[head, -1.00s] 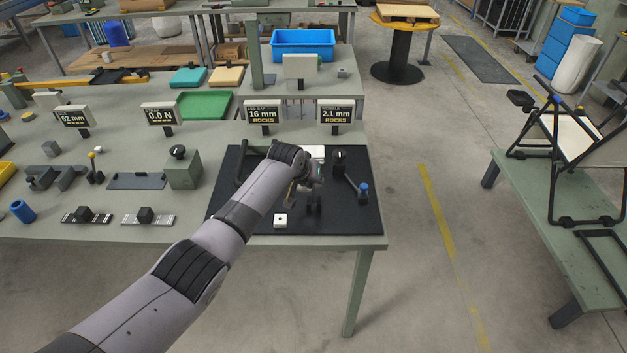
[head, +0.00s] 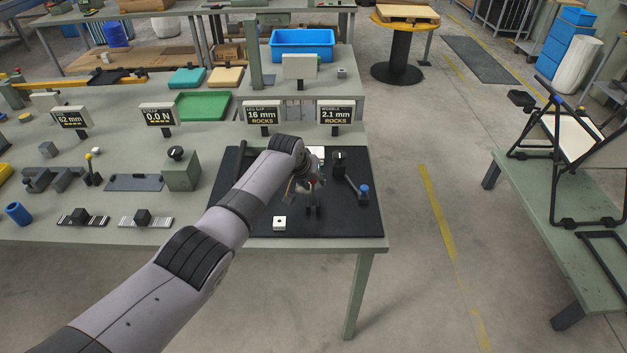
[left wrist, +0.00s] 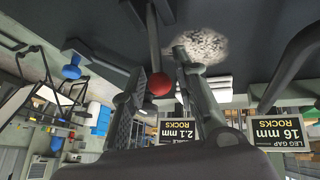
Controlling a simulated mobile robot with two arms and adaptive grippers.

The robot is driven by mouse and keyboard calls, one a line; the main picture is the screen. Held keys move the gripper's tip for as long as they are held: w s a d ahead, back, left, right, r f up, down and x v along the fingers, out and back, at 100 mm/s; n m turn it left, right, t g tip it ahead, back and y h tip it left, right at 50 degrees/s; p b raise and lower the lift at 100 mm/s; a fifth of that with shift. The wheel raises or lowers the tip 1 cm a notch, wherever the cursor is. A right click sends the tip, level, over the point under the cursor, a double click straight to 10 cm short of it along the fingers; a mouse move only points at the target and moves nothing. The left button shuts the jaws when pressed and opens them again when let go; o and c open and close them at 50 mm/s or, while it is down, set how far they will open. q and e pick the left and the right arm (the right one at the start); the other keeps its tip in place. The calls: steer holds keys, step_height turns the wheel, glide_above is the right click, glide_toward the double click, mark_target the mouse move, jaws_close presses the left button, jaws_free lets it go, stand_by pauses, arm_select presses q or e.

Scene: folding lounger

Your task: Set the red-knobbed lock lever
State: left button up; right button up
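My left gripper (left wrist: 160,65) is open, with one finger on each side of the knob in that view. I cannot tell whether either finger touches it. My right gripper is in neither view.
A blue-knobbed lever (head: 364,190) stands right of my gripper, with a black knob (head: 339,157) behind it. A small white block (head: 279,223) lies at the mat's front. The leg gap display (head: 262,116) reads 16 mm, the wobble display (head: 335,116) 2.1 mm; both say ROCKS.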

arm_select(q)
steer(key=shift+o, duration=0.7)
steer(key=v, duration=1.2)
